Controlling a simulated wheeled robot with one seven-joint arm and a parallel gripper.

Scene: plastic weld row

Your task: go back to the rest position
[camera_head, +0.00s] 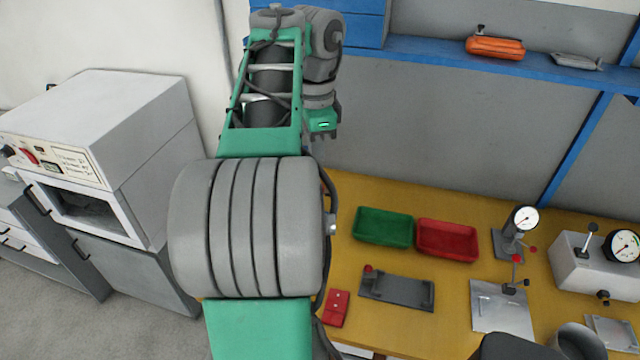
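My green and grey arm rises through the left middle of the head view, with its far end folded at the top. My gripper (323,134) appears to be the small green-and-dark end below the grey joints, at the upper middle. It is small and partly covered by my arm, so I cannot make out whether its fingers are open or shut. I see nothing clearly held in it. It is in front of the grey back panel (440,120), above the yellow bench (445,305).
On the bench are a green tray (384,228), a red tray (447,240), a dark fixture (397,290), a red block (337,308) and gauge stands (512,235). A blue shelf (430,48) holds an orange tool (495,46). A white oven (110,130) stands left.

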